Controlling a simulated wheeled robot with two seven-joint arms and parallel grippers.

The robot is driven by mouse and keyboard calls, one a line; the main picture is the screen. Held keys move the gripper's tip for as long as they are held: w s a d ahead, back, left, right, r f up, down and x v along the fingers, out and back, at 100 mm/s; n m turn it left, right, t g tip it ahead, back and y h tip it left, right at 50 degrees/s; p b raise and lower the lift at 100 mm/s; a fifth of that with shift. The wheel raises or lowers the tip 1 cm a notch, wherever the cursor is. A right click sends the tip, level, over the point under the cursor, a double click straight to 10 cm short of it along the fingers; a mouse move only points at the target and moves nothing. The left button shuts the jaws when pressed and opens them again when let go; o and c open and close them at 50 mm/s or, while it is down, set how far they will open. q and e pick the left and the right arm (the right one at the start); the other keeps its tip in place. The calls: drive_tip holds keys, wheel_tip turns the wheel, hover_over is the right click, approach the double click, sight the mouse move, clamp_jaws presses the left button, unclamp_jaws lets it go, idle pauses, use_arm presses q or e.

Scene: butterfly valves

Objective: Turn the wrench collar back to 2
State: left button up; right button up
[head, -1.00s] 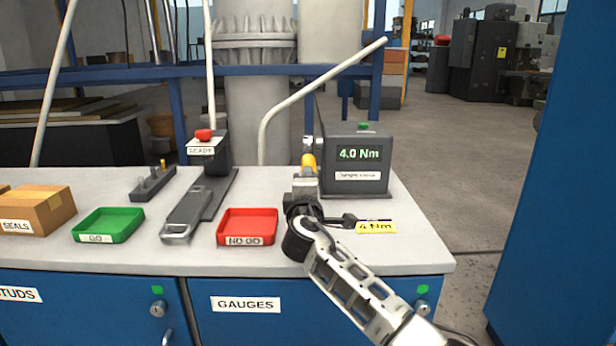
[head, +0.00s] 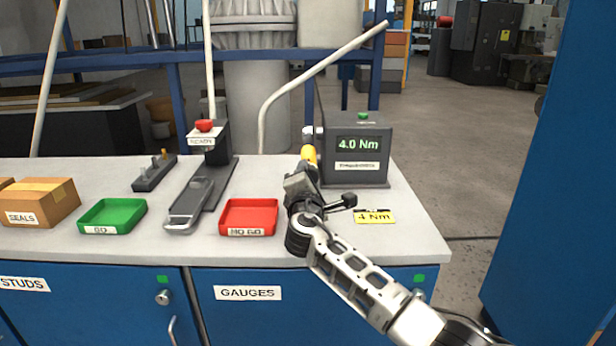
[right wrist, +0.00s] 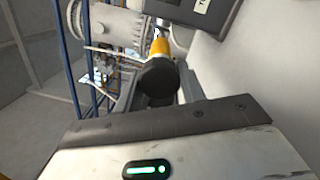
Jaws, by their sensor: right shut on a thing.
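The wrench (head: 309,154) shows as a short yellow part at the left side of the grey tester (head: 358,152), which reads 4.0 Nm. In the right wrist view the wrench's yellow part (right wrist: 161,47) sits behind a round black end. My right gripper (head: 308,172) is at the near end of the wrench, shut on its collar and tilted. The gripper's body hides the collar and its scale in the head view. A yellow tag (head: 374,216) marked 4 Nm lies on the bench to the right of the gripper. My left gripper is out of view.
A red NO GO tray (head: 249,231) stands close to the left of my right arm. Further left are a grey fixture (head: 222,180) with a red knob, a green GO tray (head: 112,230) and a SEALS carton (head: 62,190). The bench's front right corner is clear.

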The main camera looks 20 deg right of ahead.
drive_tip(key=shift+f, duration=0.1)
drive_tip(key=o, duration=1)
drive_tip(key=shift+c, duration=0.2)
drive_tip(key=v, duration=1.6)
drive_tip(key=shift+d, duration=0.1)
drive_tip(key=s+a+f+m+g+y, duration=0.1)
drive_tip(key=s+f+m+g+y, duration=0.3)
drive_tip(key=f, duration=0.5)
drive_tip(key=s+a+f+m+g+y, duration=0.1)
drive_tip(key=s+f+m+y, duration=0.1)
drive_tip(key=s+f, duration=0.55)
drive_tip(key=s+f+m+g+y, duration=0.1)
drive_tip(key=s+f+m, duration=0.3)
drive_tip(key=s, duration=0.3)
drive_tip(key=s+d+f+m+g+y, duration=0.1)
drive_tip(key=s+f+m+y, duration=0.1)
drive_tip(key=s+f+m, duration=0.2)
drive_tip(key=s+m, duration=0.2)
drive_tip(key=m, duration=0.1)
drive_tip(key=shift+s+f, duration=0.3)
drive_tip(key=shift+s, duration=0.05)
